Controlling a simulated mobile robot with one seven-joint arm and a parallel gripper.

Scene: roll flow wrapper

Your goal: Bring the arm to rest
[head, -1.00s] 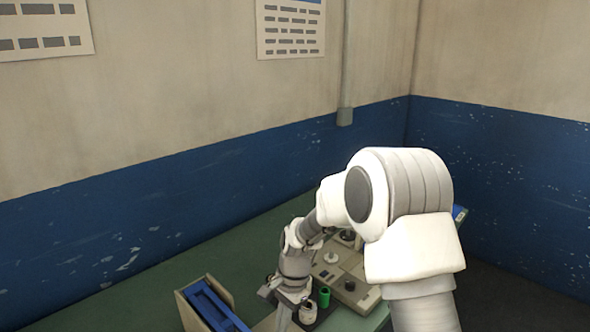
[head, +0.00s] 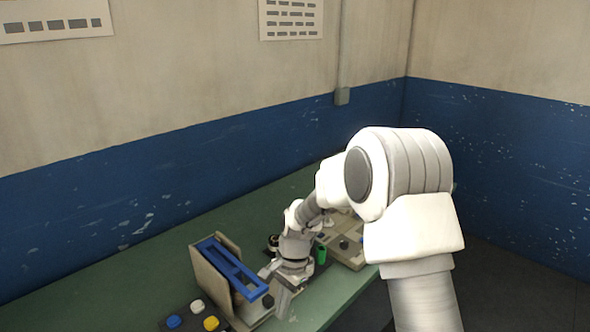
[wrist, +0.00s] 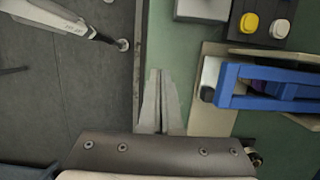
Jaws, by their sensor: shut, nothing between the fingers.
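My arm reaches from the right of the head view over the green bench (head: 95,283). My gripper (wrist: 160,75) is shut and empty in the wrist view, its two fingers side by side. It is over the bench's edge strip, with grey floor to its left. In the head view the gripper is small and partly hidden by my wrist, just right of the beige holder with the blue frame (head: 232,268). In the wrist view the blue frame (wrist: 270,72) lies right of the fingers, apart from them.
A dark button box with yellow (wrist: 250,23) and white (wrist: 280,28) buttons stands near the holder; a blue button (head: 174,321) shows too. A green cylinder (head: 321,255) and a beige machine (head: 347,253) stand beyond my wrist. Bare bench lies left of the holder.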

